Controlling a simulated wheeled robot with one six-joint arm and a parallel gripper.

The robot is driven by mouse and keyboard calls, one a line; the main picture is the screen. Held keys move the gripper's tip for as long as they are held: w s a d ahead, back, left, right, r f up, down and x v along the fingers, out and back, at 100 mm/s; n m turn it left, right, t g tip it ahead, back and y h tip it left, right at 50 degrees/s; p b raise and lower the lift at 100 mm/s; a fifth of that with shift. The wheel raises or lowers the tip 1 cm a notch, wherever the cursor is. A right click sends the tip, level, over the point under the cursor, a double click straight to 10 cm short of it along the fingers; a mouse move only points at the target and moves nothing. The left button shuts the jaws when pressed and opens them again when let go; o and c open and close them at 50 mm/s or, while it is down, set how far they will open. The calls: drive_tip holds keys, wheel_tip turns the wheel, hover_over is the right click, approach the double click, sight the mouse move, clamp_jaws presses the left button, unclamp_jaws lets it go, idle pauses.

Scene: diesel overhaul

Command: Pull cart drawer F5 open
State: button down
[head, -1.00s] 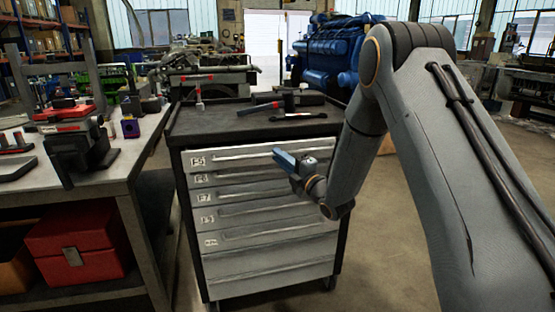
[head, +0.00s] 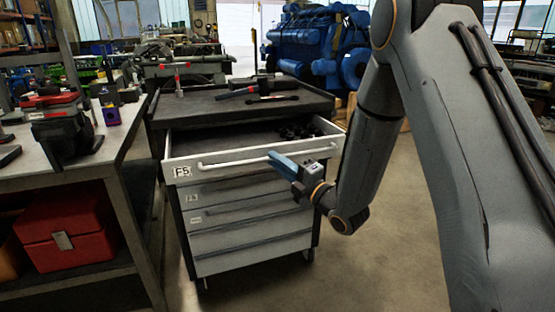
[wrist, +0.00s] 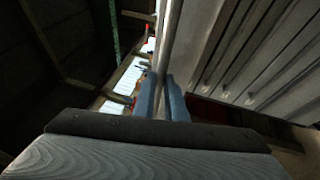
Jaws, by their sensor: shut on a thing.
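The tool cart drawer labelled F5 (head: 230,162) is the top drawer, and it stands pulled out from the cart. Dark small parts (head: 300,131) lie inside it at the right. Its long pale bar handle (head: 235,159) runs across the front. My gripper (head: 276,160), with blue fingers, is shut on the handle right of its middle. In the wrist view the fingers (wrist: 164,98) close around the handle bar (wrist: 168,40). The fingers hide a short part of the bar.
The cart top (head: 200,104) holds a hammer (head: 240,92) and other tools. Lower drawers (head: 250,215) are shut. A workbench (head: 110,150) with a vise stands close at the left, with a red box (head: 65,230) beneath. A blue engine (head: 320,45) is behind.

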idle(0.3)
drive_tip(key=c, duration=1.8)
unclamp_jaws()
drive_tip(key=b+v, duration=0.1)
drive_tip(key=v, duration=0.7)
